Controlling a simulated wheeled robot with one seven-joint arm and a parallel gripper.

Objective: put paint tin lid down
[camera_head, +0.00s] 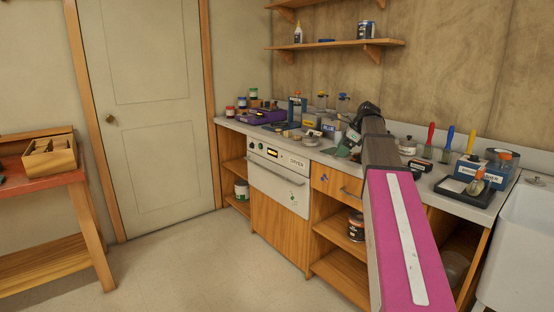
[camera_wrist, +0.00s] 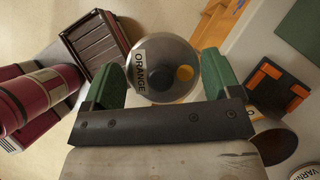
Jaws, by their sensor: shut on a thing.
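The paint tin lid (camera_wrist: 160,85) is a round, grey metal disc with a label reading ORANGE and an orange dot. In the wrist view, my gripper (camera_wrist: 162,78) has a green finger on each side of it and is shut on its rim. In the head view, my gripper (camera_head: 347,146) is over the worktop (camera_head: 232,122), at the far end of my arm. The lid cannot be made out clearly there, and my arm hides part of the worktop.
Coloured-handled tools (camera_head: 429,140), a dark tray (camera_head: 464,189) and a blue box (camera_head: 470,168) crowd the worktop's right part. Jars and a purple case (camera_head: 262,116) stand at its left. A white sink (camera_head: 527,235) adjoins at right. The floor (camera_head: 185,270) in front is clear.

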